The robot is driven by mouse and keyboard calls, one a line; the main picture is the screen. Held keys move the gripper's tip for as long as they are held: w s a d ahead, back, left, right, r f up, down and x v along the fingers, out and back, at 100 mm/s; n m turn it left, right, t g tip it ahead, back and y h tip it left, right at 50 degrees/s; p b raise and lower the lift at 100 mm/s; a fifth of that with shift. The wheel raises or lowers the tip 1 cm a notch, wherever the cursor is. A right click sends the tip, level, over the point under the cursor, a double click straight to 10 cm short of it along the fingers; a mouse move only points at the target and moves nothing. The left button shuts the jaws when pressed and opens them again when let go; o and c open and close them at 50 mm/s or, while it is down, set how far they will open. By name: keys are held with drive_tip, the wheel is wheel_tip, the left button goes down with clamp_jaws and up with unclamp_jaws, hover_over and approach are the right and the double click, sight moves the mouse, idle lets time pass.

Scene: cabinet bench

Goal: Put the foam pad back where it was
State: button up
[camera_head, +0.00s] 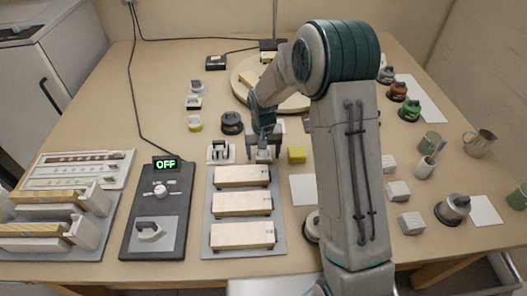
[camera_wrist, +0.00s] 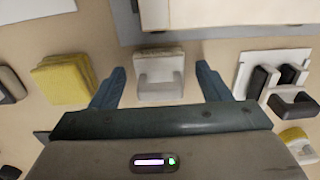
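My gripper (camera_head: 265,140) points down over the middle of the bench. In the wrist view its two blue fingers (camera_wrist: 159,75) are wide apart. A small white notched block (camera_wrist: 160,88) lies between them with a gap on each side; it also shows below the gripper in the head view (camera_head: 263,156). A yellow block (camera_head: 296,154), which looks like layered foam, lies just right of my gripper in the head view. In the wrist view this yellow block (camera_wrist: 64,78) is left of the fingers, apart from them. I cannot tell for certain which piece is the foam pad.
A grey tray (camera_head: 245,246) with wooden blocks lies in front of my gripper. A white holder with dark clips (camera_head: 221,152) stands close on its left. A control panel reading OFF (camera_head: 155,225) is farther left. A white sheet (camera_head: 303,189) lies right of the tray.

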wheel_tip(320, 180, up, 12)
drive_tip(key=s+d+r+t, duration=0.1)
drive_tip(key=s+d+r, duration=0.3)
drive_tip(key=s, duration=0.2)
drive_tip(key=s+d+r, duration=0.3)
drive_tip(key=s+r, duration=0.1)
drive_tip(key=s, duration=0.2)
drive_tip(key=s+d+t, duration=0.1)
drive_tip(key=s+d, duration=0.3)
drive_tip(key=s, duration=0.9)
drive_tip(key=shift+s+r+p, duration=0.15)
drive_tip(key=shift+r+p, duration=0.2)
